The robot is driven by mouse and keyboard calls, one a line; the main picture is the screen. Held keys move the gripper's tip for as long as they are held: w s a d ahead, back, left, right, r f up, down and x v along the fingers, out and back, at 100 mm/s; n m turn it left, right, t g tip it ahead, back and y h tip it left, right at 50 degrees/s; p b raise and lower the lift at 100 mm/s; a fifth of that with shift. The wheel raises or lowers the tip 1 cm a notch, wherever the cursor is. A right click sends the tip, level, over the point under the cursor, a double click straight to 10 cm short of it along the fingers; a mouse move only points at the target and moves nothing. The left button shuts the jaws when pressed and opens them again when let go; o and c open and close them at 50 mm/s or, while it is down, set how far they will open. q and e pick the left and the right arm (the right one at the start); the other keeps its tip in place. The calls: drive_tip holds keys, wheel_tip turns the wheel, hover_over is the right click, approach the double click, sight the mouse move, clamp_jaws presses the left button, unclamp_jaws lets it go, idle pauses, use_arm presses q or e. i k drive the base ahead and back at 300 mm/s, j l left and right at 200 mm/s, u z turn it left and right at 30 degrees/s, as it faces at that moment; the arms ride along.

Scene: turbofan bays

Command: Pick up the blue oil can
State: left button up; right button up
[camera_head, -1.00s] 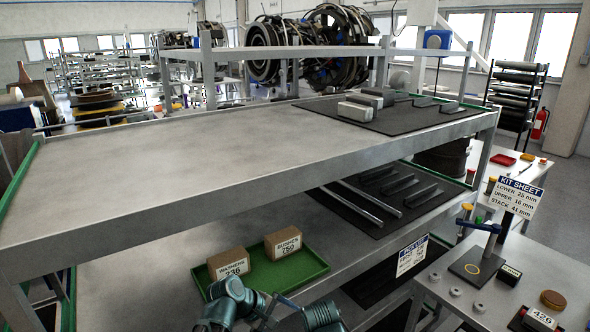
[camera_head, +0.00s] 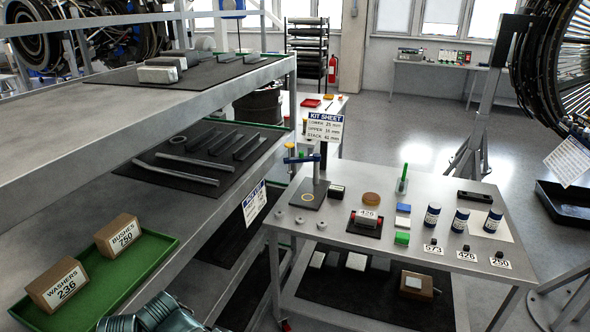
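I cannot make out anything that is clearly an oil can. Teal parts of my arm show at the bottom left edge, beside the green tray. No gripper fingers are visible, and both grippers are far from the cylinders.
The shelf rack (camera_head: 200,110) fills the left, with boxes in a green tray (camera_head: 150,270). Open floor lies behind the table.

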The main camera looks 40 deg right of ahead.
sight(433, 211)
drive_tip(key=k+l, duration=0.15)
drive_tip(key=l, duration=0.25)
drive_tip(key=k+l, duration=0.15)
drive_tip(key=l, duration=0.2)
drive_tip(key=k+l, duration=0.1)
drive_tip(key=l, duration=0.3)
drive_tip(key=k+l+z, duration=0.1)
drive_tip(key=l, duration=0.25)
drive_tip(key=k+l+z, duration=0.1)
drive_tip(key=l, duration=0.25)
drive_tip(key=z, duration=1.7)
